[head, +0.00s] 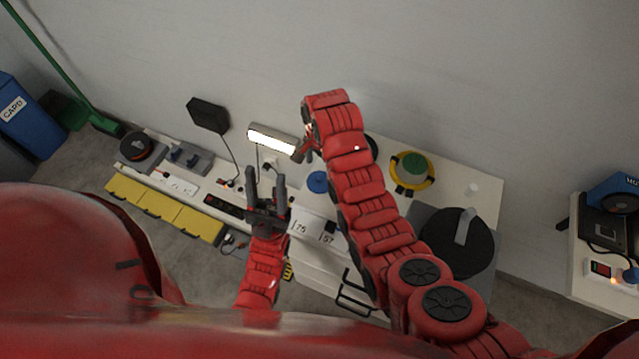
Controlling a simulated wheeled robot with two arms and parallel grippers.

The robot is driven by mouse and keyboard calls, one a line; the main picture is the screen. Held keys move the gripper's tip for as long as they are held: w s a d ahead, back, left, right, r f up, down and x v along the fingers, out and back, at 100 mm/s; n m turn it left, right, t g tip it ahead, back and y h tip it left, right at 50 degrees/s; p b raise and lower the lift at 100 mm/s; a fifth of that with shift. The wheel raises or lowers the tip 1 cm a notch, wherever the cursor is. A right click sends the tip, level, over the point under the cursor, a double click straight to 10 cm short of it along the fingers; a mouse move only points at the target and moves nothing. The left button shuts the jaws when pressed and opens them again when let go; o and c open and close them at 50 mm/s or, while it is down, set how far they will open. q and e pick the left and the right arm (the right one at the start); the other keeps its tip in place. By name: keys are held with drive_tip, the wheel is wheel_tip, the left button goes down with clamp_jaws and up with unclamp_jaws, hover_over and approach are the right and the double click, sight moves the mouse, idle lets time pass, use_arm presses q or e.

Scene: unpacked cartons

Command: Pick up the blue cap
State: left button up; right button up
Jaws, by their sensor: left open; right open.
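A round blue cap (317,181) lies on the white workbench (470,178), between my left gripper and the red links of my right arm. My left gripper (267,178) is open, its two dark fingers pointing to the back of the bench. It is to the left of the cap, and nothing shows between its fingers. My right arm reaches up across the bench and bends over at the top. My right gripper (304,150) is small and partly hidden by its own arm, beyond the cap near the lit lamp. It is open.
A lit lamp (272,140) stands behind the grippers. Yellow bins (165,212) line the bench's front left. A green and yellow round object (413,167) and a black disc (457,242) are at the right. Numbered white drawers (306,226) are near the front.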

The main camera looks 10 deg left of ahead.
sight(320, 177)
drive_tip(key=shift+s+f+p, duration=0.1)
drive_tip(key=shift+f+p, duration=0.2)
wheel_tip(320, 177, down, 3)
drive_tip(key=shift+s+a+p, duration=0.1)
drive_tip(key=shift+p, duration=0.7)
drive_tip(key=shift+f, duration=1)
drive_tip(key=c, duration=1.1)
